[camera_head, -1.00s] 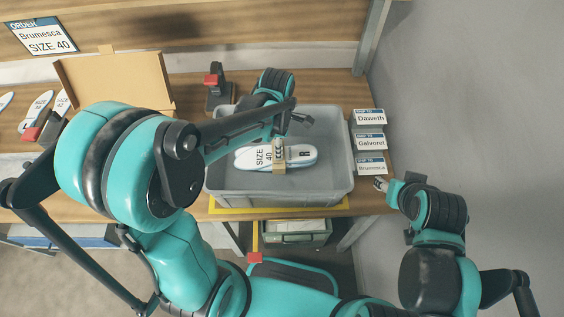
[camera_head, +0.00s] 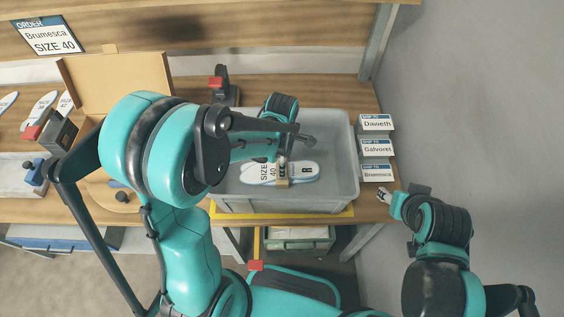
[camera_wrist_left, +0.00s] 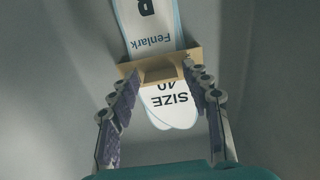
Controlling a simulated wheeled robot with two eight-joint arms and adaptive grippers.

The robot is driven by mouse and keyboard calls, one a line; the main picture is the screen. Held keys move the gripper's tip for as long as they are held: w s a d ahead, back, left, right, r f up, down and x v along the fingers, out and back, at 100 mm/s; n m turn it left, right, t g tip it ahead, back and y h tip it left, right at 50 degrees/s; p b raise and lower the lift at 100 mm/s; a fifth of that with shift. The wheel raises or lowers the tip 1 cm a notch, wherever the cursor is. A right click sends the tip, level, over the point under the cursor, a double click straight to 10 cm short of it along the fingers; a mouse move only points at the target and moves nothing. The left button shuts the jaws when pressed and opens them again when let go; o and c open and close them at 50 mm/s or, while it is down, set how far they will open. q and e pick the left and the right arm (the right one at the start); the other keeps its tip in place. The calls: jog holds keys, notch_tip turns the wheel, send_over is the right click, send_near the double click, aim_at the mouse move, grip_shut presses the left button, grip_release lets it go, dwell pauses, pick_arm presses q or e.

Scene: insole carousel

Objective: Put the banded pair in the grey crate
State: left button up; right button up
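The banded pair (camera_head: 255,174) is white with blue edges, marked SIZE 40, and has a tan band (camera_head: 283,183) around its middle. It lies flat inside the grey crate (camera_head: 352,155), apparently on the floor. In the left wrist view, the pair (camera_wrist_left: 170,102) and band (camera_wrist_left: 160,68) are between and beyond the fingers. My left gripper (camera_wrist_left: 162,78) is right over the band, its fingers apart on either side of the raised tab. My right gripper (camera_head: 384,194) is outside the crate at the table's right edge; its opening is too small to tell.
Name cards (camera_head: 376,148) stand right of the crate. An open cardboard box (camera_head: 118,80) and a stand with a red part (camera_head: 217,84) are behind it to the left. Loose insoles (camera_head: 40,108) lie far left. A yellow marked border (camera_head: 330,213) shows under the crate.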

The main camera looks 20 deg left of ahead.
pick_arm(q)
jog(key=shift+r+p, duration=0.3)
jog(key=shift+r, duration=0.25)
notch_tip(320, 180, up, 11)
jog(key=p, duration=0.3)
jog(key=s+a+r+m+t, duration=0.2)
jog(key=s+m, duration=0.3)
jog(key=m, duration=0.5)
jog(key=s+a+r+m+t, duration=0.2)
jog(key=s+r+m+t, duration=0.2)
jog(key=m, duration=0.7)
jog(key=shift+s+a+t, duration=0.35)
jog(key=shift+s+t, duration=0.25)
jog(key=shift+s, duration=0.05)
notch_tip(320, 180, down, 8)
jog(key=b, duration=0.7)
jog(key=shift+b, duration=0.35)
